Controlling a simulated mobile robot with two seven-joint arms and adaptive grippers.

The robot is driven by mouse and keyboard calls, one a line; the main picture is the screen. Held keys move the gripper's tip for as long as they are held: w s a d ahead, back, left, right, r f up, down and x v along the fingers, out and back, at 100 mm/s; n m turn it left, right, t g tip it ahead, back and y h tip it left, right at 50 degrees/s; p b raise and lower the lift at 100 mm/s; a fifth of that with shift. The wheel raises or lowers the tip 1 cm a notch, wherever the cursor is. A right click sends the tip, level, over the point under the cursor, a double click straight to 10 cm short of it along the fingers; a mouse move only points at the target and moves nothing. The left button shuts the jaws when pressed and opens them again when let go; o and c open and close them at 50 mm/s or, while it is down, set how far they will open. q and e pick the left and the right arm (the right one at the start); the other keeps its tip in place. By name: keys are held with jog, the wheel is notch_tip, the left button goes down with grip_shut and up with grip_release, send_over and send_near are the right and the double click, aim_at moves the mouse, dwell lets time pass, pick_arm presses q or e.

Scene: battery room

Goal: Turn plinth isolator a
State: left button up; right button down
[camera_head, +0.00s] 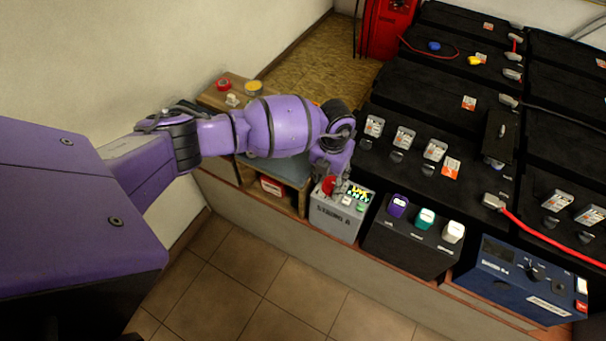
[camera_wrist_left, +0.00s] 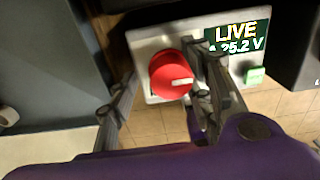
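Plinth isolator a is a grey box (camera_head: 337,220) marked "STRING A" in the head view, with a red rotary knob (camera_head: 329,186) on top. In the left wrist view the red knob (camera_wrist_left: 171,75) has a white pointer mark aimed right. Beside it a display (camera_wrist_left: 237,37) reads "LIVE" and about 25.2 V. My left gripper (camera_head: 336,178) is above the box, pointing down. In the left wrist view its fingers (camera_wrist_left: 160,82) stand on either side of the knob. A gap shows on the left; contact on the right is unclear. My right gripper is out of view.
Right of the isolator is a black box (camera_head: 410,245) with purple, teal and white tabs, then a blue instrument (camera_head: 520,280). Black battery cases (camera_head: 440,120) fill the back right. A wooden shelf (camera_head: 240,92) with small items stands left. The tiled floor (camera_head: 240,290) in front is clear.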

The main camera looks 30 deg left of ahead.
aim_at(330, 180)
pick_arm(q)
jog(key=shift+w+d+r, duration=0.1)
jog(key=shift+d, duration=0.15)
notch_tip(330, 180, up, 12)
dwell(0.5)
dwell(0.4)
